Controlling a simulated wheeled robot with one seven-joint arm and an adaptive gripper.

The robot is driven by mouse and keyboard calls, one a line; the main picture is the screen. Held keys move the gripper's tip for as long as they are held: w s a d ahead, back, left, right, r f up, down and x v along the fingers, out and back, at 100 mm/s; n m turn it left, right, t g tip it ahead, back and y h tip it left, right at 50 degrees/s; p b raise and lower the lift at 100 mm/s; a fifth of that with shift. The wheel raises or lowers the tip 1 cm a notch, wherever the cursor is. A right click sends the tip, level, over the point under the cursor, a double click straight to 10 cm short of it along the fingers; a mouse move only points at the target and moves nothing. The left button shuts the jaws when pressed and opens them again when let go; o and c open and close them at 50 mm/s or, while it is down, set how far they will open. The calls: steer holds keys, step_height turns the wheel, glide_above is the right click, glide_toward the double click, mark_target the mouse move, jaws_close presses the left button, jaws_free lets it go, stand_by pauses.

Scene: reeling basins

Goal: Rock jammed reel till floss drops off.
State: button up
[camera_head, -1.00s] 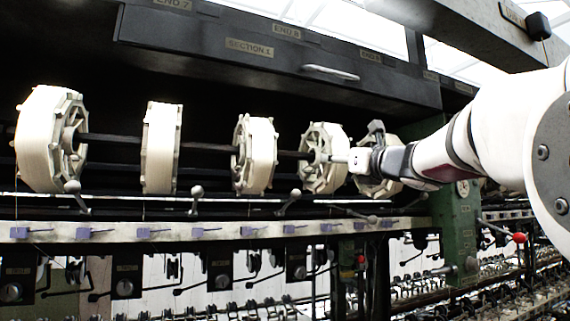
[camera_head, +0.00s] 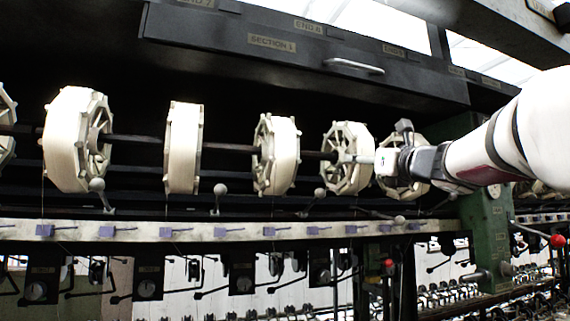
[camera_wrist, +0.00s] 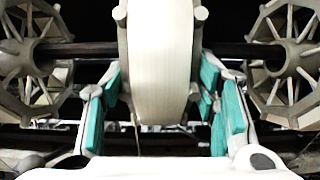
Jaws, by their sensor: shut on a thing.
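Several pale, many-sided reels sit in a row on a dark shaft. My gripper (camera_head: 362,159) reaches in from the right at the fourth fully visible reel (camera_head: 337,150), though overlap partly hides the contact. In the wrist view, a reel wound with cream floss (camera_wrist: 160,60) stands upright between the teal finger pads of my gripper (camera_wrist: 161,85). The pads are at both sides of its rim and shut on it. A thin pale strand (camera_wrist: 135,112) hangs at the reel's lower left. No floss is seen coming away.
Neighbouring reels stand close on both sides, left (camera_wrist: 25,65) and right (camera_wrist: 290,65) in the wrist view. Ball-ended levers (camera_head: 220,190) stick up below the reels. A pale rail (camera_head: 200,232) runs beneath. A dark hood (camera_head: 270,45) overhangs, and a green post (camera_head: 485,225) stands right.

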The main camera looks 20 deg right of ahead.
steer(key=shift+f+b, duration=0.25)
steer(key=shift+b, duration=0.15)
stand_by(0.4)
steer(key=o, duration=1.4)
steer(key=shift+c, duration=0.3)
steer(key=b+v, duration=0.1)
steer(key=v, duration=1.2)
